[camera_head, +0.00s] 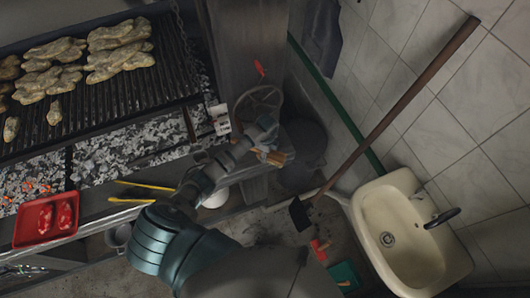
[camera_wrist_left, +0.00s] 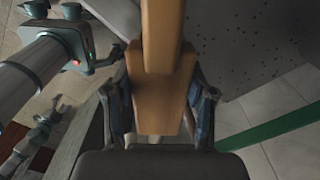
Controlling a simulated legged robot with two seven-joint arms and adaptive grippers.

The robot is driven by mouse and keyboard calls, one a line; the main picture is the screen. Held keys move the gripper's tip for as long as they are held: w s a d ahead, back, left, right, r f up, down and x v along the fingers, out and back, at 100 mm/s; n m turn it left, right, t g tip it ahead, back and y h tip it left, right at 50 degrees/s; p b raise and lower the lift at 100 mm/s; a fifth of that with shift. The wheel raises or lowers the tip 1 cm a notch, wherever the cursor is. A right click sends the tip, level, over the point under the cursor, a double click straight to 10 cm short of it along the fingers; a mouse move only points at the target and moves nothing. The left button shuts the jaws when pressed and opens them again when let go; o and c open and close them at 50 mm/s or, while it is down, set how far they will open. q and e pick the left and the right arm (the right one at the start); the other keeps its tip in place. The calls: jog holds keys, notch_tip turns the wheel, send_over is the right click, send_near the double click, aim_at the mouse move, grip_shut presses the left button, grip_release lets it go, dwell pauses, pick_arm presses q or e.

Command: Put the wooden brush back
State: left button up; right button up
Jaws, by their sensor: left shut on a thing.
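The wooden brush (camera_wrist_left: 162,95) fills the middle of the left wrist view as a light brown wooden piece, narrower at the top and broader between the fingers. My left gripper (camera_wrist_left: 164,108) is shut on it, with one finger on each side. In the head view the brush (camera_head: 278,157) shows as a small tan patch at the end of my left arm, past the grill's right edge. My left gripper (camera_head: 263,150) is small and partly hidden there. The far end of the brush is out of sight. I do not see my right gripper clearly in either view.
The grill (camera_head: 125,95) with meat and coals is at the left. A red tray (camera_head: 35,232) and yellow-handled tongs (camera_head: 147,187) lie at its front. A dark bin (camera_head: 312,140), a leaning broom (camera_head: 395,115) and a sink (camera_head: 395,205) are to the right.

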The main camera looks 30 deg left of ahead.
pick_arm(q)
jog(key=shift+d+r, duration=0.1)
jog(key=shift+d, duration=0.55)
jog(key=shift+f, duration=0.2)
jog(key=shift+a+f+b, duration=0.25)
jog(key=shift+a+b, duration=0.05)
jog(key=shift+a, duration=0.15)
jog(key=o, duration=0.9)
jog(key=shift+a, duration=0.15)
jog(key=o, duration=0.4)
jog(key=shift+a, duration=0.1)
jog(key=shift+o, duration=0.4)
jog(key=shift+d, duration=0.35)
jog(key=shift+d+r, duration=0.1)
jog(key=shift+r, duration=0.3)
notch_tip(320, 180, up, 5)
jog(key=shift+w+r, duration=0.1)
jog(key=shift+r, duration=0.1)
jog(key=shift+a+r, duration=0.5)
pick_arm(e)
jog(key=shift+d+f, duration=0.35)
